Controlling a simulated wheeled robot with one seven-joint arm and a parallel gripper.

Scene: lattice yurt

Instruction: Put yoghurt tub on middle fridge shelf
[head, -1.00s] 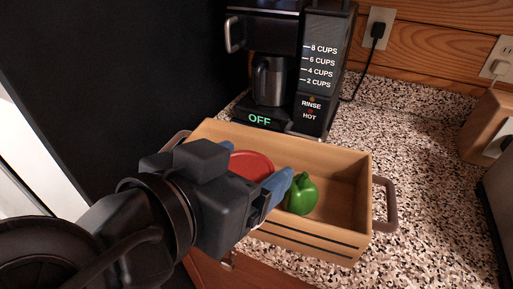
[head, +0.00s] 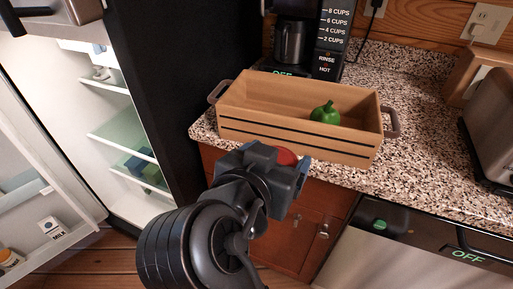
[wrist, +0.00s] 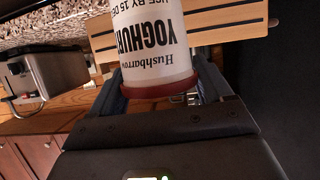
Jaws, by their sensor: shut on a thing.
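The yoghurt tub (wrist: 146,45) is white with a dark printed label and a red lid. In the head view only its red lid (head: 287,157) shows, with my gripper hiding the body. My gripper (wrist: 160,88) is shut on the tub near its lid end, one blue finger on each side. It holds the tub in front of the counter, clear of the wooden crate (head: 290,137). The fridge stands open at the left, with its shelves in view. The middle shelf (head: 122,138) is a greenish glass one.
A green pepper (head: 325,113) sits in the crate. Dark-coloured items (head: 143,168) are on a lower fridge shelf. The fridge's dark side wall (head: 175,90) stands between its interior and the counter. The open fridge door (head: 35,175) is at far left.

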